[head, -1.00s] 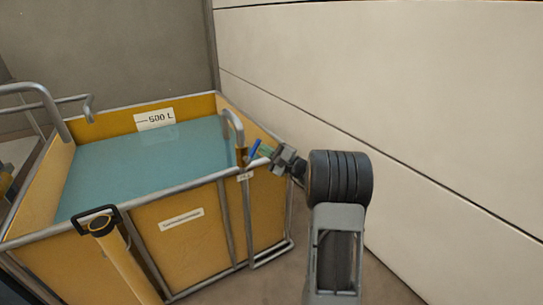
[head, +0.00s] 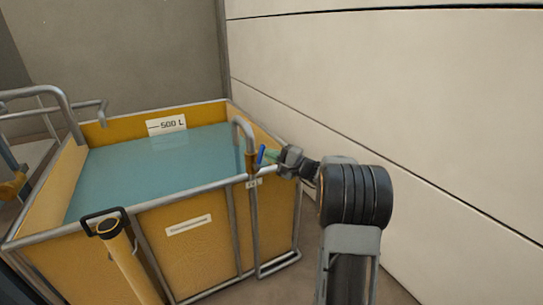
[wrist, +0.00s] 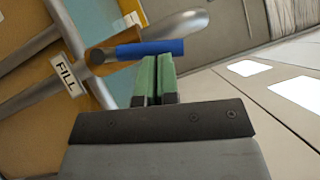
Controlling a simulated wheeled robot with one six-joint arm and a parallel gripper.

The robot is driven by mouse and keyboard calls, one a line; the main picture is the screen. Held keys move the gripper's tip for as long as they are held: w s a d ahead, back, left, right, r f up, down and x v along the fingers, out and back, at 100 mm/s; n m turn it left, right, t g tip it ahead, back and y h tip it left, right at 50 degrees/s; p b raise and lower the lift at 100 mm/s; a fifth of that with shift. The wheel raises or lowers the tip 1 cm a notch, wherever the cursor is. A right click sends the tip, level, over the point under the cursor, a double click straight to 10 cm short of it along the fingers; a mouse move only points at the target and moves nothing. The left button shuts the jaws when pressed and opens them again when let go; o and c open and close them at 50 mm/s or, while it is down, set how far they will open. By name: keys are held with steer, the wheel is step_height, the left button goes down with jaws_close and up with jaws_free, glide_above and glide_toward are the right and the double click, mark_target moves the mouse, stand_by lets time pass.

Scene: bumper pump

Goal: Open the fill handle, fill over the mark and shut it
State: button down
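The yellow tank (head: 200,245) holds blue-green water (head: 150,165). The water meets the back wall near the lower edge of the white 500 L mark label (head: 167,125). The blue fill handle (head: 262,155) sits by the upright pipe at the tank's right corner. In the wrist view the fill handle (wrist: 150,49) lies crosswise just beyond my fingertips, beside the FILL tag (wrist: 65,77). My gripper (head: 272,156) has its green fingers (wrist: 154,75) together with only a thin gap and nothing between them. I cannot tell whether the fingertips touch the handle.
A bent pipe (head: 243,130) rises at the tank's right corner. A yellow post with a black loop handle (head: 103,220) stands in front of the tank. A pale wall (head: 400,90) runs close along the right. Grey rails (head: 60,105) stand at the left.

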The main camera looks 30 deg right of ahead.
steer(key=shift+f, duration=0.1)
steer(key=w+d+f+v, duration=0.1)
steer(key=d+v, duration=0.1)
steer(key=v, duration=1)
steer(key=shift+d+p, duration=0.3)
steer(key=shift+p, duration=0.15)
stand_by(6.2)
